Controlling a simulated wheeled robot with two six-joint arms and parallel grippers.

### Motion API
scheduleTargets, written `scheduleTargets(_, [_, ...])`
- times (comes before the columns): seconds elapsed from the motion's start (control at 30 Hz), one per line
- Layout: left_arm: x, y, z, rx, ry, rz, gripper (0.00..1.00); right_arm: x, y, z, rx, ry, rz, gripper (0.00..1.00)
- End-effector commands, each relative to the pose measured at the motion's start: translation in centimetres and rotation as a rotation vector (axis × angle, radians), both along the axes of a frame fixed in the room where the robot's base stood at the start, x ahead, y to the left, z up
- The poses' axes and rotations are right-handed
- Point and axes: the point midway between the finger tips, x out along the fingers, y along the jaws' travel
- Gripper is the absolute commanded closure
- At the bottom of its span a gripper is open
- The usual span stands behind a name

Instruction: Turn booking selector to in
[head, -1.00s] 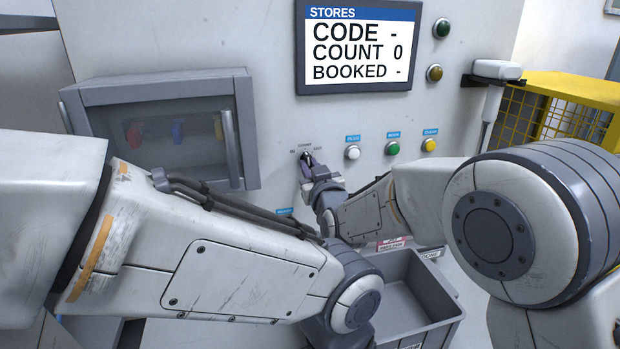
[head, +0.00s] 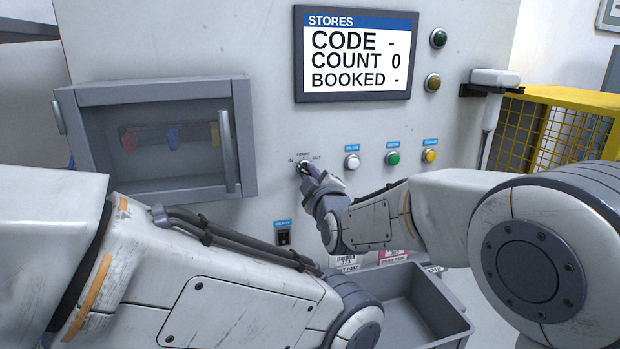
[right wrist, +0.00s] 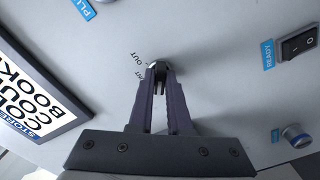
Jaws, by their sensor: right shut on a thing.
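The booking selector (head: 303,164) is a small dark knob on the pale panel, with IN at its left, COUNT above and OUT at its right. My right gripper (head: 309,170) reaches it from the lower right and is shut on it. In the right wrist view, the dark fingers close around the selector (right wrist: 157,66), with OUT and part of COUNT readable beside it. The fingers cover much of the knob, so I cannot tell which mark it points to. My left arm crosses the lower left of the head view; its gripper is out of sight.
The screen (head: 355,60) reads CODE -, COUNT 0, BOOKED -. White (head: 352,161), green (head: 392,158) and yellow (head: 429,156) buttons sit right of the selector. A black READY rocker switch (head: 284,238) is below. A glazed cabinet (head: 75,98) is left; a grey bin (head: 452,322) is below.

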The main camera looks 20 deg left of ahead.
Motion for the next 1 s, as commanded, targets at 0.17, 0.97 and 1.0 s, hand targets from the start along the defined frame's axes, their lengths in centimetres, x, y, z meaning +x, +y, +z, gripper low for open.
scheduleTargets(0.17, [0.0,0.0,-0.16,0.0,0.0,0.0,0.35,0.0,-0.01,-0.08,-0.055,-0.035,0.0,1.0])
scheduleTargets(0.97, [0.0,0.0,-0.2,0.0,0.0,0.0,0.35,0.01,0.0,-0.01,-0.088,-0.059,0.001,0.54])
scheduleTargets(1.0, [0.0,0.0,-0.2,0.0,0.0,0.0,0.35,0.01,0.01,-0.01,-0.087,-0.058,0.001,0.54])
